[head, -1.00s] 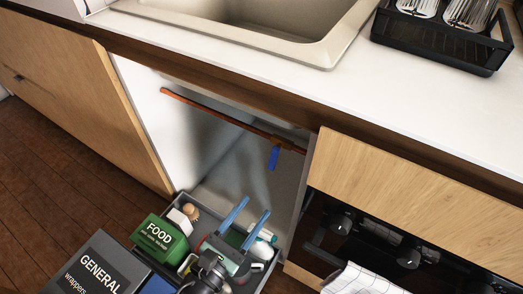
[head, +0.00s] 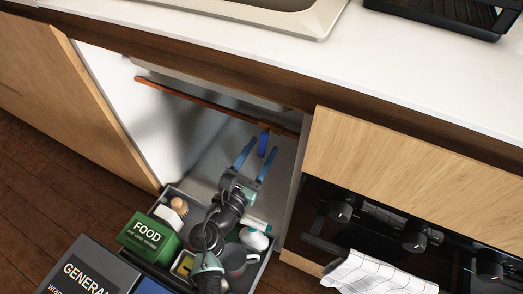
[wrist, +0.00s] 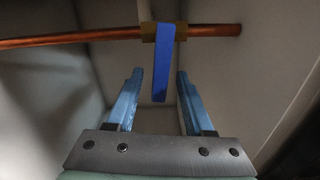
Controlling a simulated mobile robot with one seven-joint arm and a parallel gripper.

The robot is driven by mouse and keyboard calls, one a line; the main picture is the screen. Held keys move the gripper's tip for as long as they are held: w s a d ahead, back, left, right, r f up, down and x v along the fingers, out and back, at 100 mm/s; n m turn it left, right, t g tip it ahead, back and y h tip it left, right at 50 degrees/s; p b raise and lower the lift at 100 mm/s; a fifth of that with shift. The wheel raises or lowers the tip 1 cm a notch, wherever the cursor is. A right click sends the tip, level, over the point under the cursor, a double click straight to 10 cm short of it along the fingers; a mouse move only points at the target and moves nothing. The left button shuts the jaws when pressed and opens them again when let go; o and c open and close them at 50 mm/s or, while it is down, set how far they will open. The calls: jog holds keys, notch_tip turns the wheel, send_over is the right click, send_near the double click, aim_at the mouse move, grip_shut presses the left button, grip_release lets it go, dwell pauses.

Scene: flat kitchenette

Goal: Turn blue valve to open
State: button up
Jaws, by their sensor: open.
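The blue valve handle (head: 263,144) hangs down from a brass fitting on the copper pipe (head: 205,103) inside the open sink cabinet. In the wrist view the blue handle (wrist: 163,62) points straight down, across the line of the pipe (wrist: 70,38). My gripper (head: 257,160) is open, with two blue fingers reaching up into the cabinet. In the wrist view the fingers of my gripper (wrist: 158,88) stand on either side of the handle's lower end, with a gap on both sides. Whether the handle lies between the fingers in depth, I cannot tell.
A pulled-out drawer with a green FOOD bin (head: 148,237), a dark GENERAL bin (head: 88,270) and several small items lies below my arm. The cabinet's right wall (head: 297,165) is close to the handle. An oven with knobs (head: 414,241) and a towel (head: 375,273) are at right.

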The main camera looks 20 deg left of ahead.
jog(key=shift+w, duration=0.3)
grip_shut()
dwell(1.3)
